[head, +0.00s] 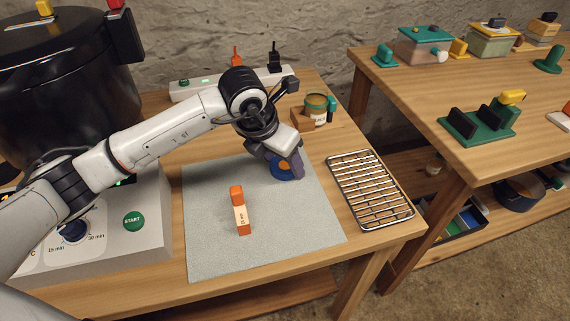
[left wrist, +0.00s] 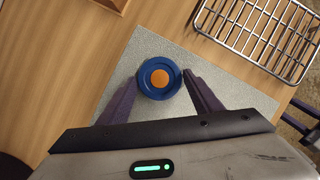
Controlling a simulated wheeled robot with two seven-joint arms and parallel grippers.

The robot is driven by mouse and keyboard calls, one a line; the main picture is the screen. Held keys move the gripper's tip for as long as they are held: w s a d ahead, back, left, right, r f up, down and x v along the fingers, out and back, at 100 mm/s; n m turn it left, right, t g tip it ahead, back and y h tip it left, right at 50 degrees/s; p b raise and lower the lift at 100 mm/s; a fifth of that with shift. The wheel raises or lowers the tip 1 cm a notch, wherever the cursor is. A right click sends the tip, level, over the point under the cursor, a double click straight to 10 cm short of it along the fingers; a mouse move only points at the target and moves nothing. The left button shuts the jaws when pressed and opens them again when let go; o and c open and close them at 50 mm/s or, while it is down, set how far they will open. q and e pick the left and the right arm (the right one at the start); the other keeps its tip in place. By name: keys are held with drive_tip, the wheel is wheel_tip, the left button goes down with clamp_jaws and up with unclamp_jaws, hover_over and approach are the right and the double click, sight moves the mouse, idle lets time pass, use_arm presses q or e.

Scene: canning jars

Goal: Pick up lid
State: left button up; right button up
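The lid (left wrist: 159,77) is a round blue disc with an orange centre, lying on the grey mat (left wrist: 150,48) in the left wrist view. In the head view the lid (head: 282,171) shows as a blue shape at the mat's upper right, partly hidden by my left gripper (head: 290,170). In the left wrist view my left gripper (left wrist: 158,90) has its two purple fingers apart, one on each side of the lid. Whether the fingers touch its rim is hard to tell.
An orange-and-cream labelled piece (head: 239,210) lies on the mat. A wire rack (head: 371,189) is to the right. A jar (head: 317,108) in a wooden holder stands behind. A large black pot (head: 65,85) and a START-button box (head: 148,210) are at left.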

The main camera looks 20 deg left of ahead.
use_arm(q)
drive_tip(key=c, duration=0.6)
